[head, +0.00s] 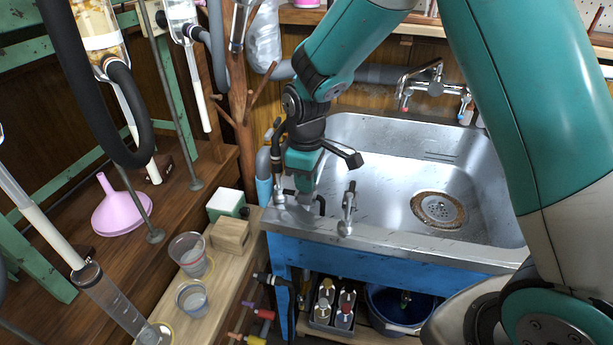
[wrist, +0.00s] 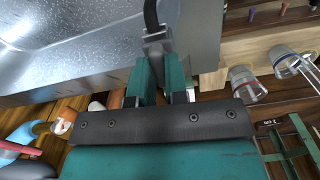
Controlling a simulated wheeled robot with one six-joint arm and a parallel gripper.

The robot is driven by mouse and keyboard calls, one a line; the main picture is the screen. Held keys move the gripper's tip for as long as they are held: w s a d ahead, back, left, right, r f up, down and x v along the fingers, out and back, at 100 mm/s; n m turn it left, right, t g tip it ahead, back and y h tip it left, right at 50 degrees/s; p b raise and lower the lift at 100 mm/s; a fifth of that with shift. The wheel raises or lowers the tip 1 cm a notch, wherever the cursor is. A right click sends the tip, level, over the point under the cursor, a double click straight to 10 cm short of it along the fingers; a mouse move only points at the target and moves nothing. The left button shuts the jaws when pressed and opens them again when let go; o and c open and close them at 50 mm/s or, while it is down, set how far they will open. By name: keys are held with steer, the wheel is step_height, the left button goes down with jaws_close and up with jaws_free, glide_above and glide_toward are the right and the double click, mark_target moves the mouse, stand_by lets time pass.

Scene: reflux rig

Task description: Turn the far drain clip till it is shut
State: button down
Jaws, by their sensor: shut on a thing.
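My gripper (head: 302,190) is low over the front left corner of the sink in the head view. In the wrist view its two green fingers (wrist: 160,76) are closed on a small grey metal piece (wrist: 157,45) with a black curved part above it; I take it to be the drain clip. In the head view my gripper mostly hides this piece. Another metal fitting (head: 347,210) stands upright on the sink's front rim, a little to the right and apart from my gripper. I cannot tell how far the held clip is turned.
The steel sink (head: 390,170) with a tap (head: 430,85) lies behind and right. Two clear cups (head: 187,252) and a wooden block (head: 230,235) are on the bench at left. A pink funnel (head: 120,208) and glassware are farther left. Bottles (head: 335,305) sit below.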

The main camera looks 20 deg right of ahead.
steer(key=shift+m, duration=0.3)
steer(key=c, duration=1.1)
jaws_free()
steer(key=shift+c, duration=0.2)
step_height(320, 180, up, 18)
steer(key=p, duration=0.2)
steer(key=shift+f, duration=0.25)
